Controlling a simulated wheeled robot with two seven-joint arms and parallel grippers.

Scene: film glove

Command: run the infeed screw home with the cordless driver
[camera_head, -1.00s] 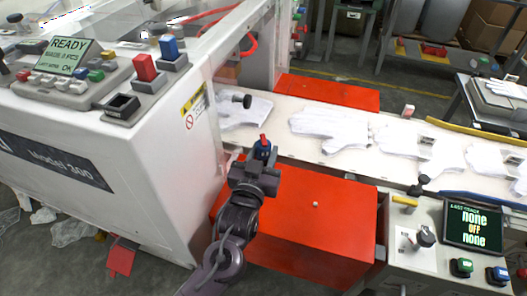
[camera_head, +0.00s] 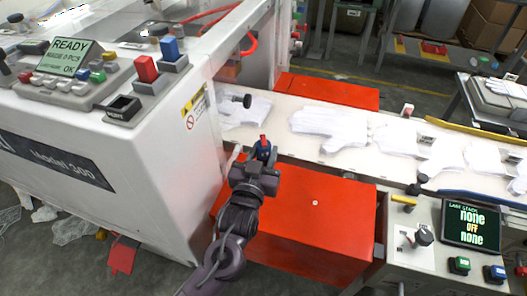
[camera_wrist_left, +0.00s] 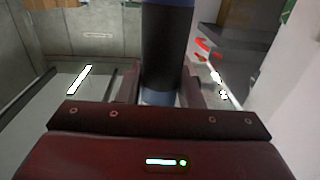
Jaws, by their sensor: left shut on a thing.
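The gripper is in front of the conveyor, at the left edge of the red cover (camera_head: 300,220). A small pale screw-like spot (camera_head: 315,203) is on top of that cover, apart from the driver; I cannot tell whether it is the infeed screw. My right gripper is not in view.
A white machine (camera_head: 150,160) with a control panel stands close on the left. White gloves (camera_head: 330,125) lie along the conveyor (camera_head: 285,140). A black knob (camera_head: 247,101) sticks out by the machine's opening. A control box with a screen (camera_head: 471,224) stands at right.

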